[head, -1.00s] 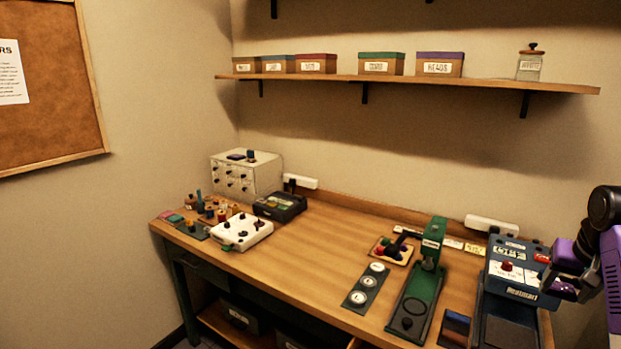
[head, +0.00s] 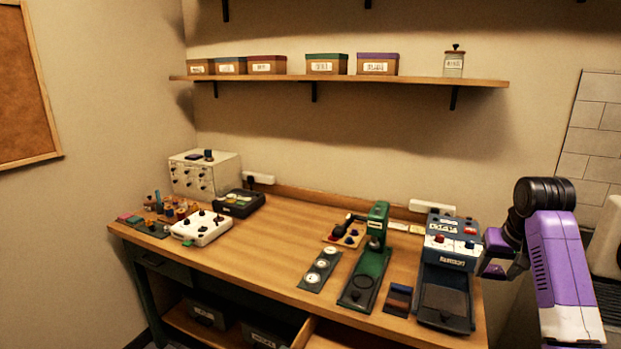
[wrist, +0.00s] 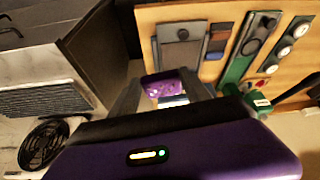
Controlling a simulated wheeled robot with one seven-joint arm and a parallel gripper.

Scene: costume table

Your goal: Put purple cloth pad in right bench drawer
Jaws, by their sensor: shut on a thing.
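The purple cloth pad (wrist: 163,86) shows in the wrist view, between the fingertips of my gripper (wrist: 168,92). My gripper is shut on it and holds it away from the bench top. Part of the pad is hidden by the fingers. In the head view my purple arm is at the right beside the bench (head: 250,262); I cannot make out the pad there. A light wooden edge (head: 304,333) shows below the bench front at the bottom of the head view. I cannot tell whether it belongs to the right drawer. A closed drawer (head: 163,266) is at the bench's left.
A blue press-like machine (head: 447,262) stands at the bench's right end, close to my arm. A green press (head: 370,262), a plate with round dials (head: 320,268) and a white box (head: 200,227) stand further left. The bench middle is clear. A shelf (head: 340,79) hangs above.

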